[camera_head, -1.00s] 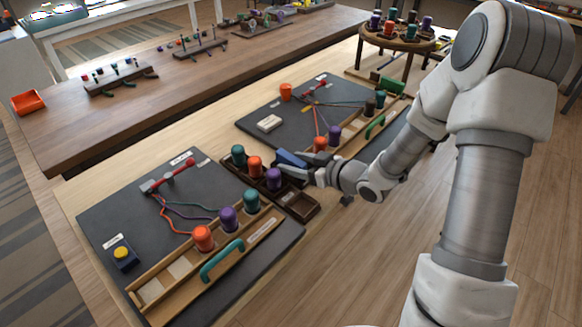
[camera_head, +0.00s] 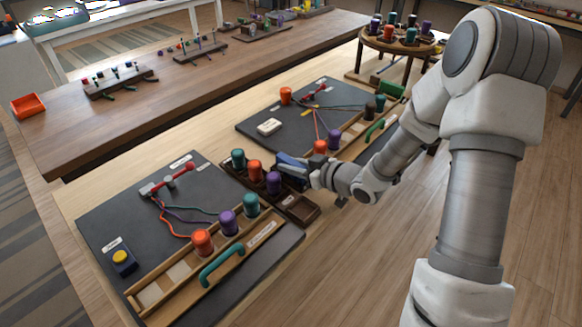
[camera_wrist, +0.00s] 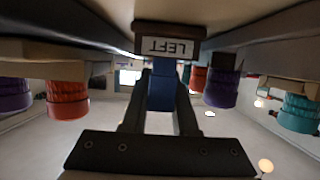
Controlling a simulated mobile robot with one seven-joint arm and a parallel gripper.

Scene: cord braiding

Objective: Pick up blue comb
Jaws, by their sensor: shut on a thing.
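The blue comb (camera_head: 289,159) is beside the small dark wooden tray (camera_head: 299,209), between the two boards. My gripper (camera_head: 291,170) is at the comb and shut on it. In the wrist view the blue comb (camera_wrist: 162,92) shows between the two dark fingers of my gripper (camera_wrist: 161,88). An upside-down plate reading LEFT (camera_wrist: 168,46) is just beyond the fingertips. The comb's far end is hidden, and I cannot tell whether it is clear of its support.
Teal, orange and purple spools stand in the tray, with the purple spool (camera_head: 274,183) close to my gripper. The near board (camera_head: 120,205) holds cords and a spool rack with a teal handle (camera_head: 222,262). The far board (camera_head: 262,112) lies behind my gripper.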

